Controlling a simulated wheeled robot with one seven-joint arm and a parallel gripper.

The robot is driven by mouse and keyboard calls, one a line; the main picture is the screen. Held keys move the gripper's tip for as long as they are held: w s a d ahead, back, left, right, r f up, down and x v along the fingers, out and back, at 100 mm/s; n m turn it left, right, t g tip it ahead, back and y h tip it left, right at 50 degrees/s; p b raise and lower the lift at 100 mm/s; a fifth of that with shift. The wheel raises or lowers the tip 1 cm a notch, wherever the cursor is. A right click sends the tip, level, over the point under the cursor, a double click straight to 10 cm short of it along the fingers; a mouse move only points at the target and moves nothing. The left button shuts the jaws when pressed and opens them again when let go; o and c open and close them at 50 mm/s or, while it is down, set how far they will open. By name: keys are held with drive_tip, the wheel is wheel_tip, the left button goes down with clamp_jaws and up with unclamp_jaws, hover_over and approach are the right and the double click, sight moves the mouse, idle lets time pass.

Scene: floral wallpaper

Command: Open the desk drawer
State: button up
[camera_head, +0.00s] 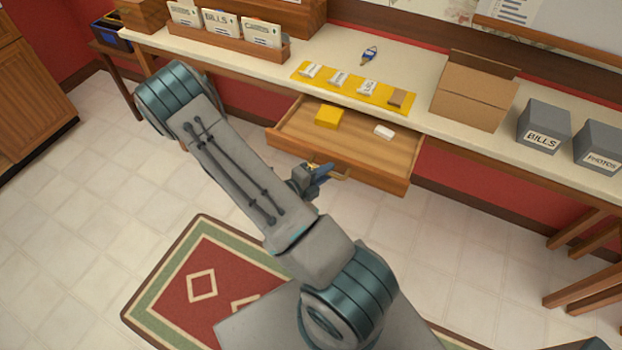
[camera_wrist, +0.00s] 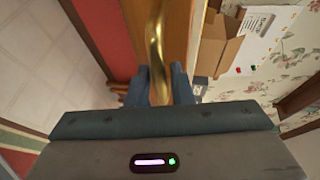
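The desk drawer (camera_head: 385,173) is wooden and stands pulled well out from under the pale desk top (camera_head: 345,85). A yellow block (camera_head: 328,117) and a small white block (camera_head: 384,132) lie inside it. Its brass handle (camera_head: 341,178) is on the drawer front, partly hidden by my gripper (camera_head: 317,176). In the wrist view the curved brass handle (camera_wrist: 155,45) runs between the two blue-grey fingers of my gripper (camera_wrist: 161,85). The fingers look closed around it, with little gap on either side.
On the desk are a file holder (camera_head: 228,42), a yellow mat (camera_head: 352,88) with small items, a cardboard box (camera_head: 475,92) and two grey boxes (camera_head: 543,126). A red rug (camera_head: 205,275) lies on the tiled floor. Wooden legs (camera_head: 583,285) stand at the right.

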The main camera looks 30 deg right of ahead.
drive_tip(key=v, duration=1.3)
drive_tip(key=shift+s+r, duration=0.1)
drive_tip(key=s+a+r+n+y, duration=0.2)
drive_tip(key=r+n+y, duration=0.3)
drive_tip(key=r+n, duration=0.3)
drive_tip(key=s+a+r+n+y+p, duration=0.1)
drive_tip(key=r+n+y, duration=0.4)
drive_tip(key=n, duration=0.9)
drive_tip(key=s+a+r+n+y, duration=0.2)
drive_tip(key=s+r+n+y, duration=0.2)
drive_tip(key=r+n, duration=0.7)
drive_tip(key=shift+s+a+r+t+y, duration=0.35)
drive_tip(key=shift+r+y, duration=0.25)
drive_tip(key=shift+y, duration=0.3)
drive_tip(key=shift+d, duration=0.1)
